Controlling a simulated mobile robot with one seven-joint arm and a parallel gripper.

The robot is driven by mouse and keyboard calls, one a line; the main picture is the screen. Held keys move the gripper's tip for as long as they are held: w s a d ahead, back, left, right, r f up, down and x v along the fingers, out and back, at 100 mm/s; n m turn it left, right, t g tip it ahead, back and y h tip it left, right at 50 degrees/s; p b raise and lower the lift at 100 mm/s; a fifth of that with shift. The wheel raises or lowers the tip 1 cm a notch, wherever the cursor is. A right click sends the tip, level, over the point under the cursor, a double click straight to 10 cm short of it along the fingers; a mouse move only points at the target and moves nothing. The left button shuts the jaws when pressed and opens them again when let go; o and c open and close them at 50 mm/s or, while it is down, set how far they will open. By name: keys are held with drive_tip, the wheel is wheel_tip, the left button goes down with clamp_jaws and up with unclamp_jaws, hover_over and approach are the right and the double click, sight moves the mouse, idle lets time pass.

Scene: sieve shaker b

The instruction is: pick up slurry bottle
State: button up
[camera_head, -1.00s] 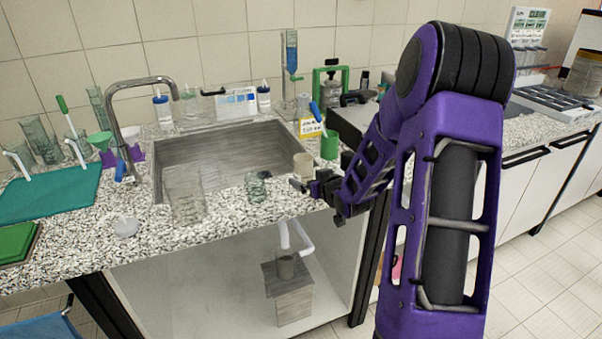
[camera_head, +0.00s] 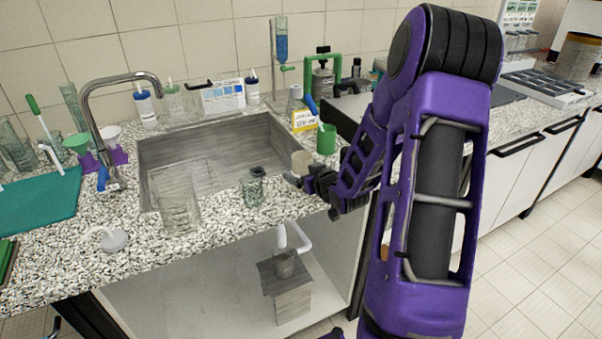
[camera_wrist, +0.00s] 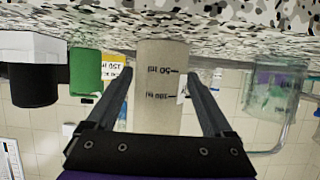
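The slurry bottle appears to be the beige cylinder (camera_head: 302,163) on the counter by the sink's front right corner. In the wrist view, which is upside down, this cylinder (camera_wrist: 161,90) carries "50 ml" marks. It stands upright on the speckled counter. My gripper (camera_wrist: 161,72) is open, with one finger on each side of the cylinder and a narrow gap showing on both sides. In the head view my gripper (camera_head: 296,181) is low at the cylinder's front, partly covering its base.
A green cup (camera_head: 326,140) stands just behind the cylinder, near a yellow-and-white label (camera_head: 304,120). A glass beaker (camera_head: 252,188) stands to the left, by the sink (camera_head: 160,150). A larger clear beaker (camera_head: 178,212) stands further left. A clear glass vessel (camera_wrist: 272,100) shows in the wrist view.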

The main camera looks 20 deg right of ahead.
drive_tip(key=c, duration=1.2)
clamp_jaws()
drive_tip(key=shift+r, duration=0.15)
